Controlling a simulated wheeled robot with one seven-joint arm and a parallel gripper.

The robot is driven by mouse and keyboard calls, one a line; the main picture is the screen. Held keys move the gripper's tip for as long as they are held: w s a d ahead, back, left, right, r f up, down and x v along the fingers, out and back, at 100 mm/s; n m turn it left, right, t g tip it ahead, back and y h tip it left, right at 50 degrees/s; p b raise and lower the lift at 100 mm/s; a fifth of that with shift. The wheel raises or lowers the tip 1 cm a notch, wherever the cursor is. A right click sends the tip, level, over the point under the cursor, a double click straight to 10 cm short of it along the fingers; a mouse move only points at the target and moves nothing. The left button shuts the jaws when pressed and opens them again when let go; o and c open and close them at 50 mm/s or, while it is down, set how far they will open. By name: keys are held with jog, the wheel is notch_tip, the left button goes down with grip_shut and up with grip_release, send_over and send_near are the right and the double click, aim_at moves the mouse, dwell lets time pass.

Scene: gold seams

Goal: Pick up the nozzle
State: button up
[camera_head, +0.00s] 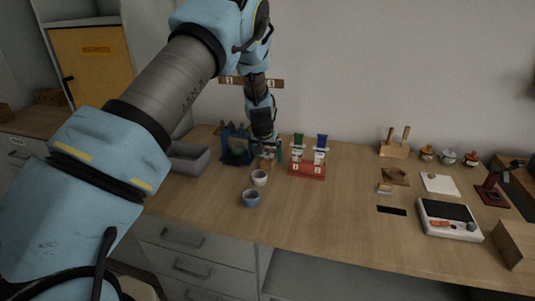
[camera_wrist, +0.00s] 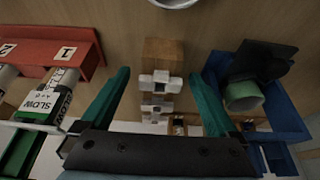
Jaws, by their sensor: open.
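Small pale fittings (camera_wrist: 160,82) are on a wooden block (camera_wrist: 163,51) in the wrist view, lying between my fingers; they look like nozzles, but I cannot tell them apart clearly. My gripper (camera_wrist: 158,76) is open, with one teal finger on each side of the fittings and a visible gap on both sides. In the head view my gripper (camera_head: 266,148) points down over the back of the bench, beside the red rack (camera_head: 306,171).
The red rack holds syringes with green and blue tops, one labelled SLOW (camera_wrist: 40,107). A blue stand (camera_wrist: 288,112) with a green cylinder (camera_wrist: 243,95) is close on the right. White (camera_head: 259,178) and blue (camera_head: 251,199) cups stand in front. A scale (camera_head: 448,220) is far right.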

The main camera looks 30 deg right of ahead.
jog(key=shift+w+f, duration=0.1)
jog(key=shift+f, duration=0.1)
jog(key=shift+c, duration=0.3)
jog(key=c, duration=1.3)
jog(key=shift+c, duration=0.2)
jog(key=shift+r, duration=0.15)
